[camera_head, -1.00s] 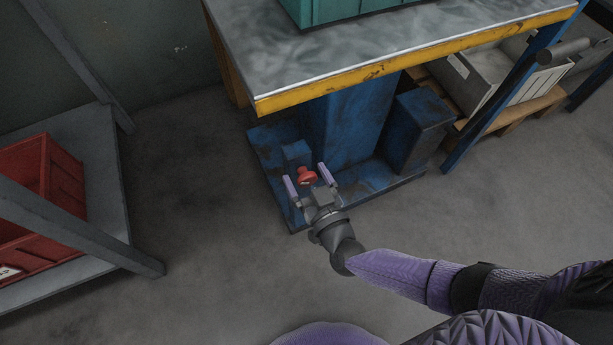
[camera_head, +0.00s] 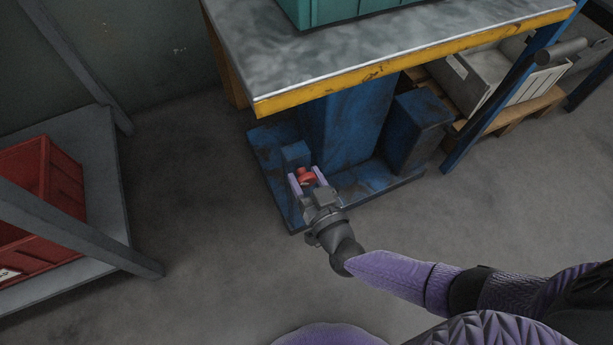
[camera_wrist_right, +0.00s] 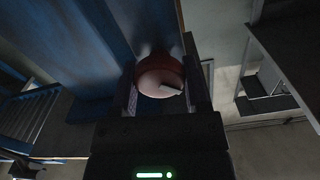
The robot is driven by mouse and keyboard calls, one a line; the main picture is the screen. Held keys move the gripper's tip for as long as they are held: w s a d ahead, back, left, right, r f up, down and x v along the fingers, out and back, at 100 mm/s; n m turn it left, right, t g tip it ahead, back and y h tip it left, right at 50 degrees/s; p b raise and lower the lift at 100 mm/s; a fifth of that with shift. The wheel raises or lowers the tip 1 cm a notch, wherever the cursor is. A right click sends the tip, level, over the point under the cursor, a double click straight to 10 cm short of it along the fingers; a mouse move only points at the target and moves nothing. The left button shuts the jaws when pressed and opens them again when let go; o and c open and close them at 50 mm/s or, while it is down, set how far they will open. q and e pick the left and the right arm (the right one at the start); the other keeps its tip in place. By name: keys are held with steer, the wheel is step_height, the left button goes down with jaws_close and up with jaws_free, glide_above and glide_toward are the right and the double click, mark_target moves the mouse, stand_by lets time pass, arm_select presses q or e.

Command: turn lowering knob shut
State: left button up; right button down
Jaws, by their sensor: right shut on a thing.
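The lowering knob (camera_head: 306,176) is red and sits low on the blue base of the lift table, beside a small blue block. My right gripper (camera_head: 307,179) reaches it from the front with one purple finger on each side, shut on the knob. My left gripper is not in view.
The table top (camera_head: 330,60) with its yellow edge (camera_head: 400,66) overhangs the base, with a teal crate (camera_head: 345,8) on it. A red crate (camera_head: 66,180) stands on a grey rack at left. A grey bin (camera_head: 495,80) is at right. The floor in front is clear.

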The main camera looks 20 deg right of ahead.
steer(key=m, duration=0.7)
steer(key=shift+d+f+m, duration=0.1)
steer(key=shift+m, duration=1.1)
steer(key=shift+c, duration=0.4)
jaws_free()
